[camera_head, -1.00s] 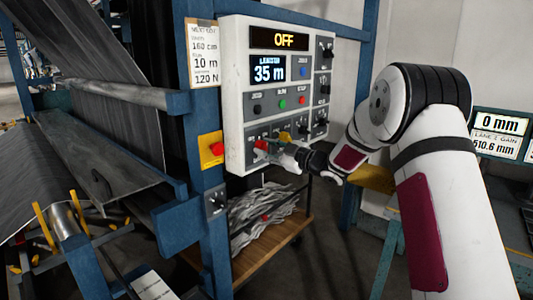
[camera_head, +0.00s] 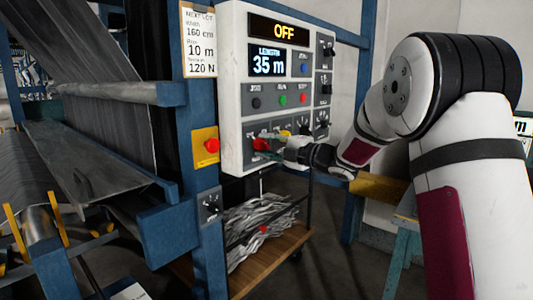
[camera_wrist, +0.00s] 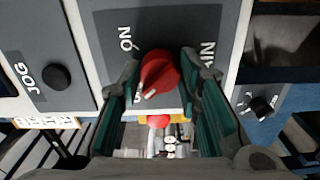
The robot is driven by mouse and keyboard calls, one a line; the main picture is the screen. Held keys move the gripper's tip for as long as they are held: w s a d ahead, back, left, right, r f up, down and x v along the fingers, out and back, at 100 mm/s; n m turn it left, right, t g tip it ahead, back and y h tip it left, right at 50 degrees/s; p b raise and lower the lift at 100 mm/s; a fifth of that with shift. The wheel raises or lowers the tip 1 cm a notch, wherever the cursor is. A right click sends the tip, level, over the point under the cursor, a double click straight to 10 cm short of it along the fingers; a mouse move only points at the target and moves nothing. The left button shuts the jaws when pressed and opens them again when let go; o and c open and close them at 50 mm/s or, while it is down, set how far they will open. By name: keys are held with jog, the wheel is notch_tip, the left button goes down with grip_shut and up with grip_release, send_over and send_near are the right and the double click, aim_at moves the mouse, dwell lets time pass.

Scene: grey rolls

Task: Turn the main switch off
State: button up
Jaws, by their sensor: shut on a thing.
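The main switch is a red rotary knob (camera_wrist: 160,72) on a dark plate marked "ON" and "MAIN" in the wrist view. Its white pointer line faces the lower left, away from "ON", and another label there is mostly hidden. My gripper (camera_wrist: 160,88) is shut on the knob, with one green-padded finger on each side. In the head view, my gripper (camera_head: 276,146) reaches the lower left of the white control panel (camera_head: 233,100), and the red knob (camera_head: 261,144) shows partly at its fingertips. The panel's top display (camera_head: 284,32) reads "OFF".
A red button on a yellow box (camera_head: 211,145) sits on the blue post just left of the panel. A black rotary switch (camera_head: 209,205) is below it. Jog, run and stop buttons (camera_head: 282,99) are above my gripper. A wooden cart (camera_head: 262,262) with grey scrap stands below.

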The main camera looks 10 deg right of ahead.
jog(key=shift+f+n+b, duration=0.1)
jog(key=shift+n+b, duration=0.25)
jog(key=shift+n, duration=0.05)
jog(key=o, duration=1.2)
jog(key=shift+c, duration=0.2)
jog(key=shift+s, duration=0.1)
jog(key=v, duration=1.1)
jog(key=shift+s+d, duration=0.25)
jog(key=shift+s, duration=0.05)
